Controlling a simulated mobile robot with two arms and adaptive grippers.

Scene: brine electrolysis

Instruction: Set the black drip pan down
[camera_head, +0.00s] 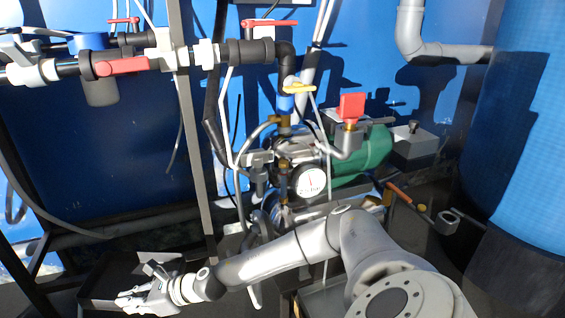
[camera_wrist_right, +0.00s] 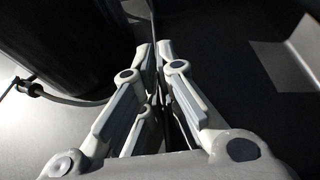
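The black drip pan (camera_head: 107,275) is at the lower left of the head view, a shallow dark tray with upright walls. My right gripper (camera_head: 122,299) reaches it from the right and lies over its near side. In the right wrist view, the two fingers of my right gripper (camera_wrist_right: 155,48) are close together, with a thin dark wall of the pan (camera_wrist_right: 225,65) between them. The pan's inside spreads to the right of the fingers. I cannot tell whether the pan rests on the floor. My arm hides part of its near side. My left gripper is not in view.
A dark metal frame post (camera_head: 196,150) stands behind the pan. A pump with a green motor (camera_head: 360,155) and gauge (camera_head: 310,182) is in the middle. A big blue tank (camera_head: 525,140) stands at right. In the wrist view, a black cylinder (camera_wrist_right: 65,40) is near the fingers.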

